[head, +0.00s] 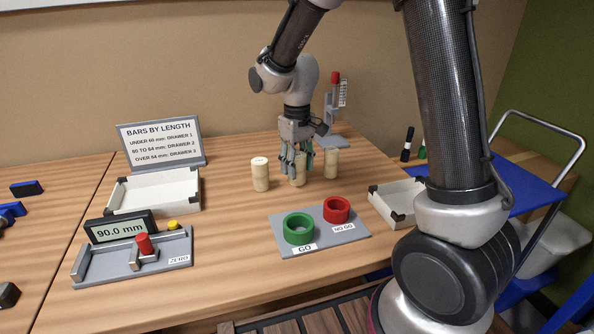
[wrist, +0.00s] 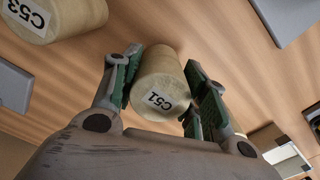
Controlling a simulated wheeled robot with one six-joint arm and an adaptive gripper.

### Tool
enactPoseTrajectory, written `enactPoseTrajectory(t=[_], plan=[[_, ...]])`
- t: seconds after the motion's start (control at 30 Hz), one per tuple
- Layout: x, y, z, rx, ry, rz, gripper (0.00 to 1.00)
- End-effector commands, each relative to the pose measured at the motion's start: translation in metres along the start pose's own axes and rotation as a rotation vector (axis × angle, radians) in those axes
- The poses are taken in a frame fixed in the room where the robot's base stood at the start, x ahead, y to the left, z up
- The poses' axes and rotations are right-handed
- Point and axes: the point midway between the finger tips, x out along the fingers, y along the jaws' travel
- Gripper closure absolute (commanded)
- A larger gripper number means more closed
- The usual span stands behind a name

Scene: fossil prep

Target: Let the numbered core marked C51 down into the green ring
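The pale cylindrical core marked C51 (wrist: 160,90) sits between my gripper's green-padded fingers in the wrist view. In the head view this core (head: 297,178) is partly hidden behind the fingers and appears to stand on the table. My gripper (head: 297,163) points down around it, also seen in the wrist view (wrist: 170,82). The pads lie very close to the core's sides; whether they press on it is unclear. The green ring (head: 299,229) lies on a grey plate marked GO, nearer the camera, and looks empty.
The core marked C53 (wrist: 55,15) stands close by. Two other cores (head: 260,174) (head: 331,164) flank my gripper. A red ring (head: 337,209) shares the grey plate (head: 345,240). White trays (head: 155,192) (head: 397,201) and a gauge reading 90.0 mm (head: 121,229) stand around.

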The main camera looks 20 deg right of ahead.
Motion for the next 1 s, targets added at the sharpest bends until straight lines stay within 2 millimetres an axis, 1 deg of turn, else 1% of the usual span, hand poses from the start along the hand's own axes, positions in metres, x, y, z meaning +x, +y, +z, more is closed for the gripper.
enactPoseTrajectory(t=[0.03, 0.1, 0.27, 0.8, 1.0], plan=[[0.000, 0.000, 0.000, 0.000, 0.000, 0.000, 0.90], [0.000, 0.000, 0.000, 0.000, 0.001, 0.000, 1.00], [-0.006, 0.000, -0.001, 0.000, 0.003, 0.000, 1.00], [-0.052, 0.000, -0.001, 0.000, 0.003, 0.000, 1.00], [-0.061, 0.000, 0.000, 0.000, 0.002, 0.000, 1.00]])
